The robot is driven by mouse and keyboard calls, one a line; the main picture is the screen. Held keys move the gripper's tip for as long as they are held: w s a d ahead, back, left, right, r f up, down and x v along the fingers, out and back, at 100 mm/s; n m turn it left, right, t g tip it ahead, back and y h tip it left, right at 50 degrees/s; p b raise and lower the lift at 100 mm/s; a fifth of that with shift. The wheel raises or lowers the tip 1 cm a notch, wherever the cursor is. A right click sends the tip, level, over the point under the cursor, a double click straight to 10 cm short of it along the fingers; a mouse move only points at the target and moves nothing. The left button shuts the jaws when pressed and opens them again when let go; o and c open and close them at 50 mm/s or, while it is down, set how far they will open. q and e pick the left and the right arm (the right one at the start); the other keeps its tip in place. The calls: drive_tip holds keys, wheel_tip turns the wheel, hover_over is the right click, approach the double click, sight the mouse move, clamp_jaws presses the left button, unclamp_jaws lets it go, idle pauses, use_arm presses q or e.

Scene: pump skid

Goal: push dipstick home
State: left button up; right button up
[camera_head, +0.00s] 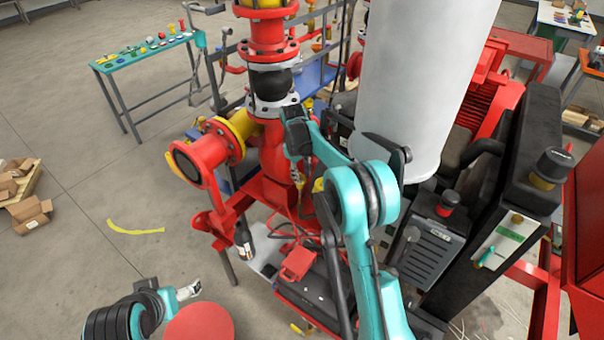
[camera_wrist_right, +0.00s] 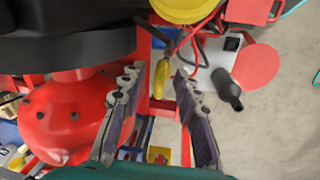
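In the right wrist view a slim yellow handle (camera_wrist_right: 162,74), which looks like the dipstick's grip, shows between my right gripper's fingers (camera_wrist_right: 158,76). The fingers are spread, with a gap on both sides of the handle. I cannot tell how far below the fingertips it lies or how deep its rod sits.
A dark bottle (camera_head: 243,238) stands beside the skid's red frame. A large white cylinder (camera_head: 425,80) rises right of my right arm. A red flanged pipe (camera_head: 203,155) juts left. The floor at left is mostly open, with cardboard boxes (camera_head: 32,214) at the edge.

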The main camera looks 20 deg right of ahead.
clamp_jaws()
wheel_tip(320, 180, down, 5)
drive_tip(key=b, duration=0.3)
drive_tip(key=shift+r, duration=0.15)
unclamp_jaws()
drive_tip(key=shift+r, duration=0.1)
wheel_tip(320, 180, up, 12)
drive_tip(key=a, duration=0.1)
drive_tip(key=shift+s+a, duration=0.25)
drive_tip(key=shift+s, duration=0.15)
